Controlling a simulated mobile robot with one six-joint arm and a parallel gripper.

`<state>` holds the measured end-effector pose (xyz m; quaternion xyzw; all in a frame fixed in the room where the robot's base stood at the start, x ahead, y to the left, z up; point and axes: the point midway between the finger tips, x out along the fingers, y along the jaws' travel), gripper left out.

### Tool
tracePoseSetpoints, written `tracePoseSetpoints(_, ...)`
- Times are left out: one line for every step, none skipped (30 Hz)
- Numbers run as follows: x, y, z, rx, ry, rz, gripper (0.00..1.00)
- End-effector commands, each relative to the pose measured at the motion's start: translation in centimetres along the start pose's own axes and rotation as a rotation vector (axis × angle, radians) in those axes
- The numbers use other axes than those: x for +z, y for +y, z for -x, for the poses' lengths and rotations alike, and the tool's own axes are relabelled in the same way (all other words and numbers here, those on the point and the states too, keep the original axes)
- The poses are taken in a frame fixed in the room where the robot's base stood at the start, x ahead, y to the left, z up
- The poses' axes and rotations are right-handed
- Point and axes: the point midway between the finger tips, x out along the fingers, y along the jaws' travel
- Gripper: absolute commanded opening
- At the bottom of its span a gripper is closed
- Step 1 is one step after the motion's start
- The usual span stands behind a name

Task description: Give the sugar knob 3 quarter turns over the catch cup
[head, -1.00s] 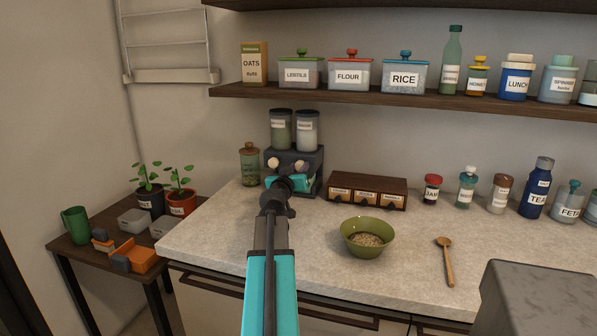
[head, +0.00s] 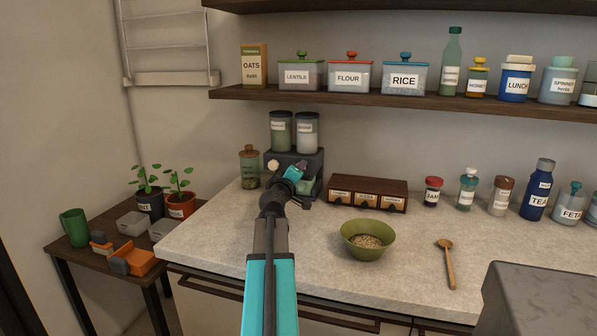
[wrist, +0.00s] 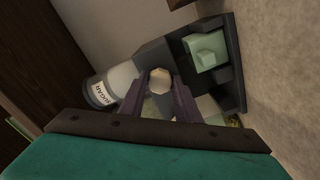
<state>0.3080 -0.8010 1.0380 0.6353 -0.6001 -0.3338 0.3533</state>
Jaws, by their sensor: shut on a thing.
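The dispenser (head: 317,160) is a dark block on the counter with two lidded canisters on top. The right one is the sugar canister (head: 307,133), whose SUGAR label reads in the wrist view (wrist: 103,94). The pale sugar knob (wrist: 159,79) sits between the fingers of my gripper (wrist: 160,85), which is shut on it; in the head view my gripper (head: 301,166) covers this knob. The other knob (head: 273,165), cream, is free at the left. A pale green catch cup (wrist: 205,48) shows in the dispenser's dark lower bay, partly hidden by my arm in the head view (head: 307,187).
A lidded green jar (head: 249,167) stands close left of the dispenser, and a wooden drawer box (head: 367,192) close right. A green bowl (head: 368,240) and wooden spoon (head: 447,265) lie farther right. The front counter left of the bowl is fairly clear.

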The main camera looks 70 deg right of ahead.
Motion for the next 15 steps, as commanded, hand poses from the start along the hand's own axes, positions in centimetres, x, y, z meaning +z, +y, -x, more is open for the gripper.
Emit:
tracePoseSetpoints(0.00,0.06,0.02,-0.001,-0.001,0.044,0.07)
tracePoseSetpoints(-0.01,0.06,0.02,-0.001,-0.001,0.072,0.07)
tracePoseSetpoints(-0.01,0.07,0.02,-0.001,-0.001,0.110,0.07)
tracePoseSetpoints(-0.01,0.07,0.02,-0.001,-0.001,0.138,0.07)
tracePoseSetpoints(-0.01,0.07,0.03,-0.001,-0.001,0.166,0.07)
tracePoseSetpoints(-0.01,0.07,0.02,-0.001,-0.001,0.204,0.07)
tracePoseSetpoints(-0.01,0.07,0.03,-0.001,-0.001,0.233,0.07)
tracePoseSetpoints(-0.01,0.07,0.02,-0.001,-0.001,0.261,0.07)
tracePoseSetpoints(-0.01,0.07,0.02,-0.001,-0.001,0.297,0.07)
tracePoseSetpoints(-0.01,0.06,0.02,-0.001,-0.001,0.322,0.07)
tracePoseSetpoints(0.00,0.05,0.02,-0.001,-0.001,0.346,0.07)
tracePoseSetpoints(0.00,0.05,0.02,-0.002,-0.001,0.378,0.07)
tracePoseSetpoints(0.01,0.04,0.02,-0.002,-0.001,0.400,0.07)
tracePoseSetpoints(0.01,0.04,0.02,-0.002,-0.001,0.421,0.07)
tracePoseSetpoints(0.01,0.04,0.02,-0.001,-0.001,0.448,0.07)
